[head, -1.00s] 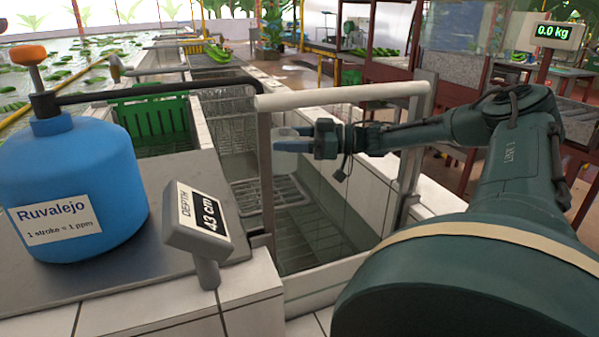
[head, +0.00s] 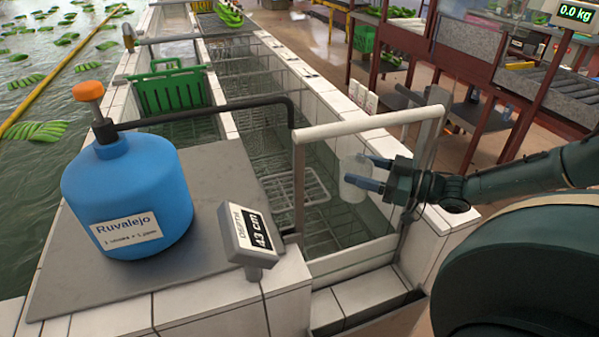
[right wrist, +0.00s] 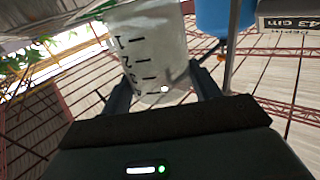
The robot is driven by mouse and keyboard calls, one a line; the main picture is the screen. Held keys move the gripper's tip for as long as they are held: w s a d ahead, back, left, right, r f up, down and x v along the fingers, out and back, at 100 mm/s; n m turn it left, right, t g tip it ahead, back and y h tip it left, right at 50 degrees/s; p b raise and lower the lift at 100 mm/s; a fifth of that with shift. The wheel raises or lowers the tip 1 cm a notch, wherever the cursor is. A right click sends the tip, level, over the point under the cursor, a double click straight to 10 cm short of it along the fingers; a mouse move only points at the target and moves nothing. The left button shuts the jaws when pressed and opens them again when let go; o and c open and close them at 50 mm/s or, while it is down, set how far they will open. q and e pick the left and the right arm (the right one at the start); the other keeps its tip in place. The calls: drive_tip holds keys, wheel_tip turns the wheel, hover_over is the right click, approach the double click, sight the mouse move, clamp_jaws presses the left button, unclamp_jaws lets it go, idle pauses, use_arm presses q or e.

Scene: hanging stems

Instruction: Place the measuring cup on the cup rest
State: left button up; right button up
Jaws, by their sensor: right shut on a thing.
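The measuring cup (head: 354,186) is translucent and pale. It is in my right gripper (head: 364,171), below the white top bar of the frame at the tank's near end, closer to the right post. In the right wrist view the cup (right wrist: 150,45) shows dark graduation marks and sits between the two fingers of the right gripper (right wrist: 163,90), which is shut on it. Its contents cannot be made out. I cannot identify the cup rest for certain. My left gripper is not in view.
The white-barred frame (head: 370,125) stands around the cup and gripper. A white rack (head: 300,190) is in the tank. A depth display (head: 250,232) and blue Ruvalejo canister (head: 128,195) stand left on a grey slab. A green crate (head: 175,90) is farther back.

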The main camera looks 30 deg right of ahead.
drive_tip(key=f+b+x, duration=0.1)
drive_tip(key=b+x, duration=0.2)
drive_tip(key=x, duration=0.2)
drive_tip(key=f+b+x, duration=0.1)
drive_tip(key=b+x, duration=0.2)
drive_tip(key=x, duration=0.2)
drive_tip(key=f+b+x, duration=0.1)
drive_tip(key=b+x, duration=0.3)
drive_tip(key=x, duration=0.1)
drive_tip(key=shift+w+a+f, duration=0.15)
drive_tip(key=shift+a+f, duration=0.05)
drive_tip(key=shift+f, duration=0.1)
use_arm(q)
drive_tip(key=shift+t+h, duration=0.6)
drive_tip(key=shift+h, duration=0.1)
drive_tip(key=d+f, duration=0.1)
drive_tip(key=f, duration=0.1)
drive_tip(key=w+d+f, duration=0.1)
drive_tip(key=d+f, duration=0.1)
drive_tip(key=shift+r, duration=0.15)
use_arm(e)
drive_tip(key=o, duration=1)
drive_tip(key=shift+f, duration=0.1)
drive_tip(key=shift+c, duration=0.2)
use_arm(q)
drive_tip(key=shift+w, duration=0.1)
